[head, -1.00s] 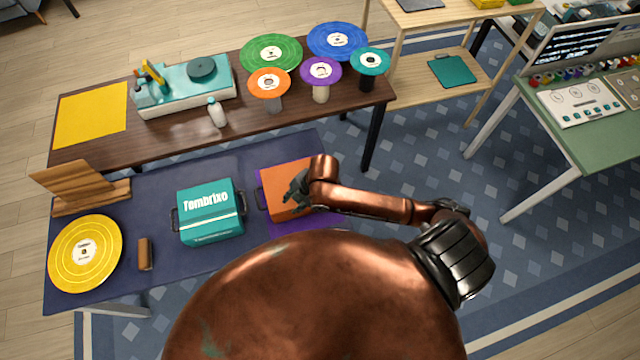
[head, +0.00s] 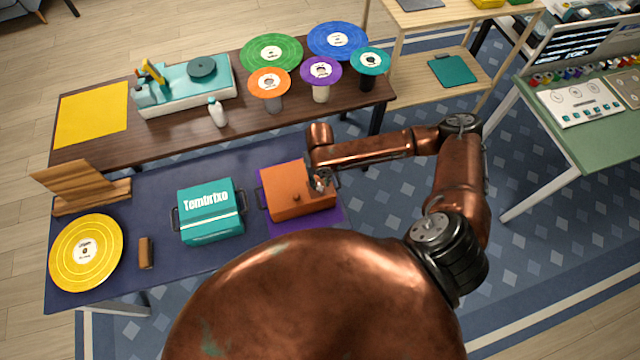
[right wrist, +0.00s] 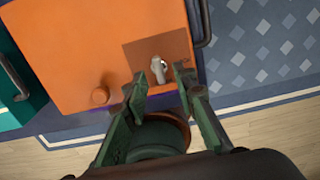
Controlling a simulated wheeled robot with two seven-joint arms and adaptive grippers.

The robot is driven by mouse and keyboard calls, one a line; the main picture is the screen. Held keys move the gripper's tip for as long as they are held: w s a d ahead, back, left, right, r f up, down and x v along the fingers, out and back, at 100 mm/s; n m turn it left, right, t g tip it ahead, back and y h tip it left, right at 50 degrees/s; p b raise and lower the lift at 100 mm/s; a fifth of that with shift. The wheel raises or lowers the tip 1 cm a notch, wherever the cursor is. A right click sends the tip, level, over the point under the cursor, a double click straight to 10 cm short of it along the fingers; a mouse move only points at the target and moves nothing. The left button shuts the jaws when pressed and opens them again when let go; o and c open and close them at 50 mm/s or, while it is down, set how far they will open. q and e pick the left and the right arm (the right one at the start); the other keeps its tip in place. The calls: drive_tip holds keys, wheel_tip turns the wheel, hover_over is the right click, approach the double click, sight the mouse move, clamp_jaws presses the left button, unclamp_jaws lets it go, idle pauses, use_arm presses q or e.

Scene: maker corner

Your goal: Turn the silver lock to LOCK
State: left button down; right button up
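The orange box (head: 285,200) sits on a purple mat (head: 328,222) on the dark blue table. My right gripper (head: 319,184) is over the right part of the box. In the right wrist view its two green fingers (right wrist: 162,80) are apart, with the lock showing just past and between the tips. I cannot tell whether they touch it. The LOCK marking is not readable. My left gripper is not in view.
A teal box (head: 208,222) stands left of the orange box. A wooden block (head: 145,253), a yellow disc (head: 68,262) and a wooden stand (head: 90,200) are farther left. The long brown table (head: 180,145) behind holds coloured discs and a teal machine.

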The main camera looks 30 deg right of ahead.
sight(320, 188)
drive_tip(key=shift+f, duration=1.2)
drive_tip(key=shift+c, duration=0.5)
clamp_jaws()
